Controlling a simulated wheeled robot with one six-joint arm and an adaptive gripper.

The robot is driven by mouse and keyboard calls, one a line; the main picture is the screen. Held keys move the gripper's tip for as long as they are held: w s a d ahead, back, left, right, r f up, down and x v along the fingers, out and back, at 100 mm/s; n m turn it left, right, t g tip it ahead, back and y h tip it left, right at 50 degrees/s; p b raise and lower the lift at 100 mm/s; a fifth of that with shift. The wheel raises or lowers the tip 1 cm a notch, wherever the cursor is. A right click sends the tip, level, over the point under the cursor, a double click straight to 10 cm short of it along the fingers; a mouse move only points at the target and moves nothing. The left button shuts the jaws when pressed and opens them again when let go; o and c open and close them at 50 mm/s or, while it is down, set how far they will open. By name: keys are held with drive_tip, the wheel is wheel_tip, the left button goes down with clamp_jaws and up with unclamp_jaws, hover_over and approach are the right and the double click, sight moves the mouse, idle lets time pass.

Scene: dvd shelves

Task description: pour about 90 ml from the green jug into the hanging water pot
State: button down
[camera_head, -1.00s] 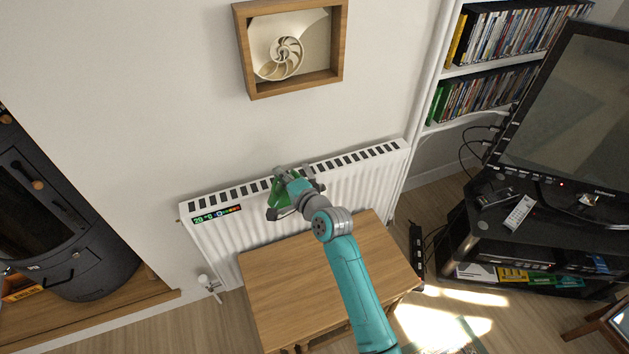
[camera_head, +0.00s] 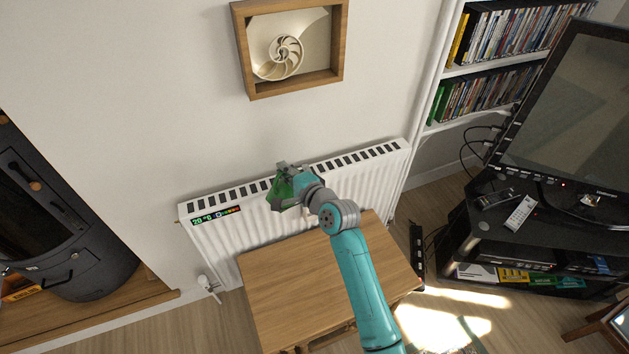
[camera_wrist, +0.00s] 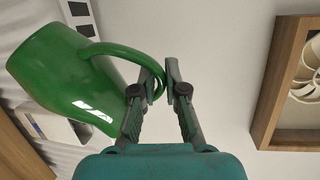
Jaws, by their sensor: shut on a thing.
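The green jug (camera_head: 282,192) is held in front of the radiator's upper edge and looks tilted. In the wrist view, the jug (camera_wrist: 70,80) fills the left side. My gripper (camera_wrist: 165,82) is shut on its handle (camera_wrist: 125,57). My gripper also shows in the head view (camera_head: 298,186). A white, box-like thing (camera_wrist: 42,124) shows partly behind the jug in the wrist view. It may be the hanging water pot, but I cannot be sure. No pot shows clearly in the head view. No stream of water is visible.
A white radiator (camera_head: 345,190) with a small temperature display (camera_head: 216,214) runs along the wall. A wooden table (camera_head: 300,285) stands below my arm. A framed shell (camera_head: 290,50) hangs above. A black stove (camera_head: 60,230) is left; a television (camera_head: 570,120) is right.

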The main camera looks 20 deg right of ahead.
sight(276, 183)
drive_tip(key=shift+w+d+r+m, duration=0.15)
drive_tip(key=shift+d+r+m, duration=0.2)
drive_tip(key=shift+d+m, duration=0.05)
idle(1.1)
drive_tip(key=shift+w+d+r+m+b, duration=0.15)
drive_tip(key=shift+d+m+b, duration=0.1)
drive_tip(key=shift+d, duration=0.2)
drive_tip(key=shift+w+d+r+m+b, duration=0.15)
drive_tip(key=shift+d+m, duration=0.1)
drive_tip(key=shift+d, duration=0.2)
idle(0.4)
drive_tip(key=shift+f, duration=0.1)
drive_tip(key=shift+s+a+f+n, duration=0.2)
drive_tip(key=shift+a+n, duration=0.1)
drive_tip(key=shift+a, duration=0.3)
drive_tip(key=shift+s+a+f+n, duration=0.1)
drive_tip(key=shift+a+f+n, duration=0.15)
drive_tip(key=shift+a, duration=0.35)
drive_tip(key=shift+s+a+f+n, duration=0.35)
drive_tip(key=shift+a+f+n, duration=0.35)
drive_tip(key=shift+n, duration=0.35)
drive_tip(key=shift+s+a+f+n+t+h, duration=0.2)
drive_tip(key=shift+a+f+n+t+h, duration=0.15)
drive_tip(key=shift+a+f+n, duration=0.3)
drive_tip(key=shift+s+a+f+n, duration=0.1)
drive_tip(key=shift+a+f+n, duration=0.1)
drive_tip(key=shift+f+n, duration=0.2)
drive_tip(key=shift+f, duration=0.1)
